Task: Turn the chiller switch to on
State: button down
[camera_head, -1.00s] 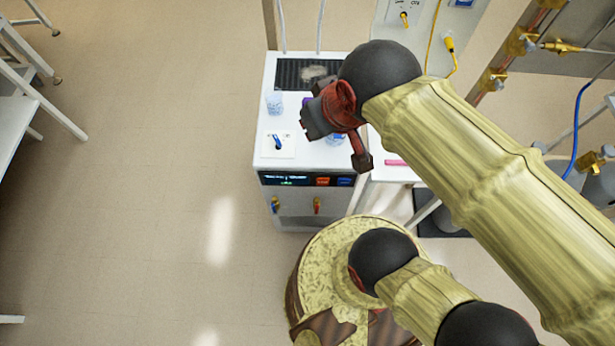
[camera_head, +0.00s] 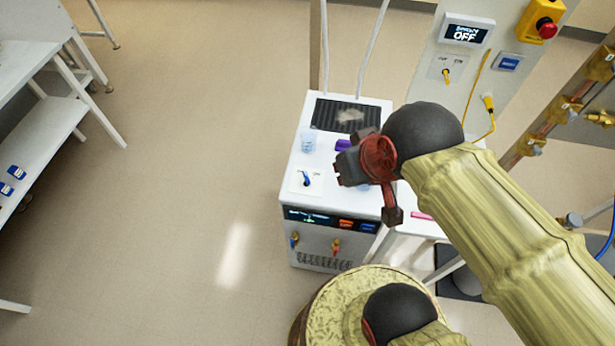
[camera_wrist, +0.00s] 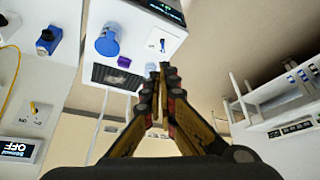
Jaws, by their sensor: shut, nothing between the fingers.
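The chiller is a white cabinet (camera_head: 345,200) with a front display. On its top a white plate carries a small blue-handled switch (camera_head: 306,180); its lettering is too small to read. The switch plate also shows in the wrist view (camera_wrist: 161,42). My gripper (camera_wrist: 164,70) is shut and empty. In the wrist view its fingertips appear just below the switch plate, with no visible contact. In the head view my dark wrist hangs over the right part of the chiller top, right of the switch, and the fingertips are hard to make out.
A clear cup (camera_head: 308,142), a purple block (camera_head: 343,145) and a black grille (camera_head: 345,115) are on the chiller top. Behind, a wall panel has an OFF display (camera_head: 466,34), a yellow switch (camera_head: 446,74) and a red emergency button (camera_head: 546,28). Open floor lies left.

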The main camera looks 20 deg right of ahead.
jog(key=c, duration=2.6)
grip_release()
jog(key=shift+o, duration=1.3)
jog(key=shift+r+p, duration=0.3)
jog(key=shift+p, duration=0.3)
jog(key=shift+o, duration=0.5)
jog(key=shift+w+f+g+p, duration=0.1)
jog(key=shift+f+g+p, duration=0.15)
jog(key=shift+g+p, duration=0.25)
jog(key=o, duration=0.3)
jog(key=w+f+g+p, duration=0.1)
jog(key=w+f+p, duration=0.1)
jog(key=w+f+g+p, duration=0.2)
jog(key=f+p, duration=0.1)
jog(key=w+f+g+p, duration=0.2)
jog(key=w+f+p, duration=0.1)
jog(key=shift+w+a+f, duration=0.1)
jog(key=shift+a+f, duration=0.15)
jog(key=p, duration=0.4)
send_over(306, 176)
notch_tip(306, 176, down, 13)
jog(key=shift+f, duration=3.9)
jog(key=shift+c, duration=0.6)
